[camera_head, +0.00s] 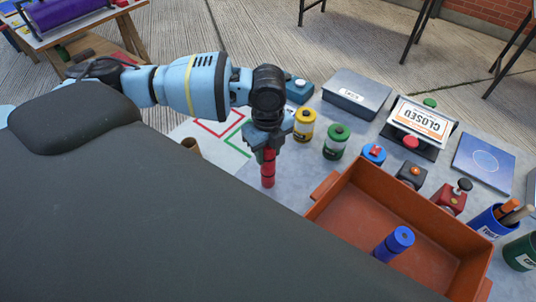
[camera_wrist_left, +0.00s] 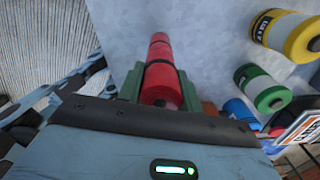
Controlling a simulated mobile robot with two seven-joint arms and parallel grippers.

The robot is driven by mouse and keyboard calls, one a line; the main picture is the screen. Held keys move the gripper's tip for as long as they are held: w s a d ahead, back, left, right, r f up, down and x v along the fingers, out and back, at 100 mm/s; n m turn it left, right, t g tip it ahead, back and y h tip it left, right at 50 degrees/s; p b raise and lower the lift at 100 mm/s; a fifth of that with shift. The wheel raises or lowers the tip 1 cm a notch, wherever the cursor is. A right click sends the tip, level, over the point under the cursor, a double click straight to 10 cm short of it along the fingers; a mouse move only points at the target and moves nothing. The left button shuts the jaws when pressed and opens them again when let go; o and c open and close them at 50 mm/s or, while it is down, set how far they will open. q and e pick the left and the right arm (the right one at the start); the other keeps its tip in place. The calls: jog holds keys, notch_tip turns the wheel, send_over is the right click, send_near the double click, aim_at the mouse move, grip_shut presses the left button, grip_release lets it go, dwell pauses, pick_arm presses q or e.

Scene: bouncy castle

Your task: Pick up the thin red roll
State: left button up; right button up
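The thin red roll (camera_head: 267,174) hangs upright below my left gripper (camera_head: 266,148) in the head view, over the grey table top left of the orange tray. In the left wrist view the red roll (camera_wrist_left: 161,62) runs away from the camera between the two green fingers of my left gripper (camera_wrist_left: 161,88). The fingers lie close against both sides of the roll, shut on its near end. I cannot tell whether its far end touches the table. My right gripper is not in view.
An orange tray (camera_head: 326,218) holds a blue roll (camera_head: 394,243). Yellow (camera_head: 304,126) and green (camera_head: 336,142) rolls stand to the right. Behind are a grey box (camera_head: 356,94) and a "CLOSED" sign (camera_head: 422,120). Cups (camera_head: 494,222) stand at far right.

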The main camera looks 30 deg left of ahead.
pick_arm(q)
grip_shut()
jog(key=shift+r, duration=0.1)
